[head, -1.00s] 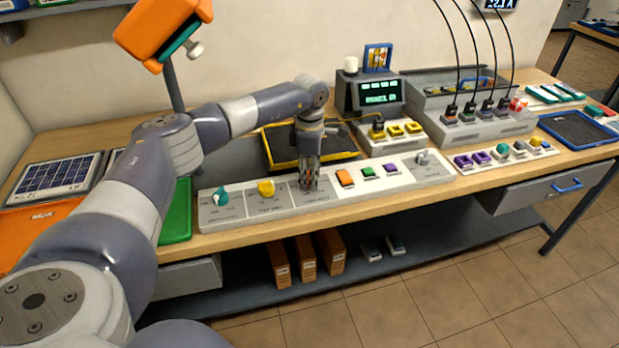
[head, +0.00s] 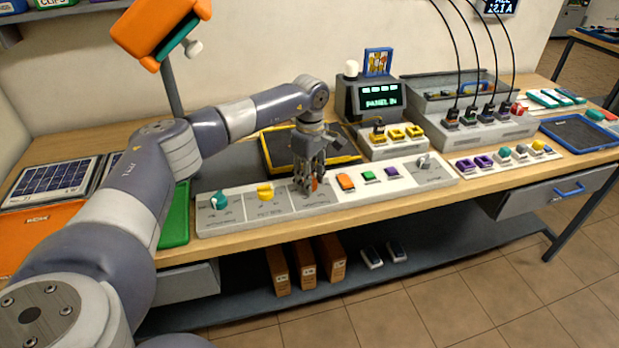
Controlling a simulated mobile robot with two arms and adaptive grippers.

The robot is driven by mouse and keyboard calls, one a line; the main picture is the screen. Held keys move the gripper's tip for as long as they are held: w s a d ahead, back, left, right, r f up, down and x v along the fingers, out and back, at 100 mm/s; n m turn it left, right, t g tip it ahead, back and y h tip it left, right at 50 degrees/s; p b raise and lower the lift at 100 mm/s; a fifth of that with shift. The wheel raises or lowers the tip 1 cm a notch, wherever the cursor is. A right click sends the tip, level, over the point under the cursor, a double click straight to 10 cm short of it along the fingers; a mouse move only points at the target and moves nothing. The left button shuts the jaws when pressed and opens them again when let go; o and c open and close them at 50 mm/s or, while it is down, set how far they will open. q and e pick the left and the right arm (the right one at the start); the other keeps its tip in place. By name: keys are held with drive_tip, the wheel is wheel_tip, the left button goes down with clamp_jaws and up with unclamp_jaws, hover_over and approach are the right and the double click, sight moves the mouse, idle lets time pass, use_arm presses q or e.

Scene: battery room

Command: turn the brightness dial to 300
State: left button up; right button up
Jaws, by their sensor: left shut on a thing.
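A long grey and white control panel (head: 230,222) lies along the front of the bench. It carries a teal dial (head: 219,200), a yellow dial (head: 265,191) and, at its right end, a grey knob (head: 423,160). My left gripper (head: 312,188) points down at the third grey section, right of the yellow dial. It is shut on an orange dial (head: 314,184), of which only a small part shows between the fingers. The panel lettering and the dial's setting are too small to read. My right gripper is not in view.
Orange, green and purple buttons (head: 368,176) sit just right of the gripper. Behind are a black tray with a yellow rim (head: 350,160) and a display unit (head: 380,101) with lit green text. A green mat (head: 176,222) lies left of the panel.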

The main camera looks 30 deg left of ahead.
use_arm(q)
drive_tip(key=shift+s+d+f, duration=0.1)
drive_tip(key=shift+s+f, duration=0.05)
drive_tip(key=o, duration=1.1)
wheel_tip(320, 180, up, 12)
drive_tip(key=shift+r, duration=0.1)
